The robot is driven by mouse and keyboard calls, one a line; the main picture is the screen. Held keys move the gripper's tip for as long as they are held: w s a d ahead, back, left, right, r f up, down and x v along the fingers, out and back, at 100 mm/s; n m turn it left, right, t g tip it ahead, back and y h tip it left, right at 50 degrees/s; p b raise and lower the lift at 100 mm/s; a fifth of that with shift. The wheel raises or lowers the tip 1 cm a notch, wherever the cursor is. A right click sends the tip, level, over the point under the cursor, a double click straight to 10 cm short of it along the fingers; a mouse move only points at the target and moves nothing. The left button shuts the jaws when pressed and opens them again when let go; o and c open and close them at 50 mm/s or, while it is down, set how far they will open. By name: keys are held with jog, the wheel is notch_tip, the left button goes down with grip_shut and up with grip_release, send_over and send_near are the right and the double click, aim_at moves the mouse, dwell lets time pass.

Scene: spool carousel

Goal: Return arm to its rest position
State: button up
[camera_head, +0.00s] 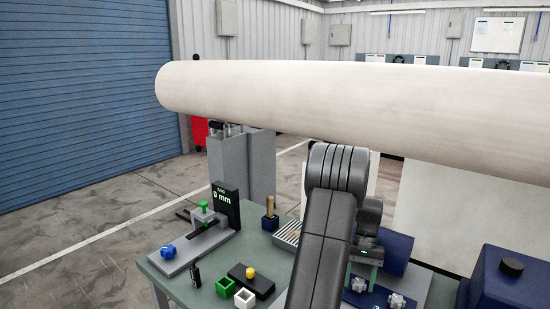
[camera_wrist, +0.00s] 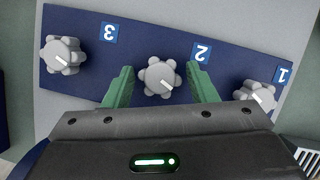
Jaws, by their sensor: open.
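My gripper (camera_head: 366,254) is over the right part of the workbench in the head view, with my dark arm in front of much of it. In the wrist view my gripper (camera_wrist: 161,78) has its two green fingers apart, one on either side of the grey lobed knob (camera_wrist: 160,76) by label 2. I cannot tell whether the fingers touch this knob. It sits on a dark blue panel (camera_wrist: 210,78), between the knob by label 3 (camera_wrist: 63,55) and the knob by label 1 (camera_wrist: 258,98). Nothing is seen held.
A gauge fixture (camera_head: 225,205) reading 0 mm, a yellow button (camera_head: 250,272) and small green and white boxes (camera_head: 244,298) are on the bench (camera_head: 205,295). A dark blue housing (camera_head: 510,275) stands at right.

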jog(key=m+t+y, duration=0.1)
jog(key=m, duration=0.2)
jog(key=m+y, duration=0.1)
jog(key=m, duration=0.3)
jog(key=shift+s+d+t, duration=0.1)
jog(key=shift+d+t, duration=0.05)
jog(key=shift+t, duration=0.25)
jog(key=m+t, duration=0.1)
jog(key=m, duration=0.3)
jog(key=shift+m+y, duration=0.3)
jog(key=shift+y, duration=0.1)
jog(key=m+t, duration=0.1)
jog(key=m, duration=0.2)
jog(key=shift+s+t, duration=0.1)
jog(key=shift+t, duration=0.3)
jog(key=shift+m, duration=0.3)
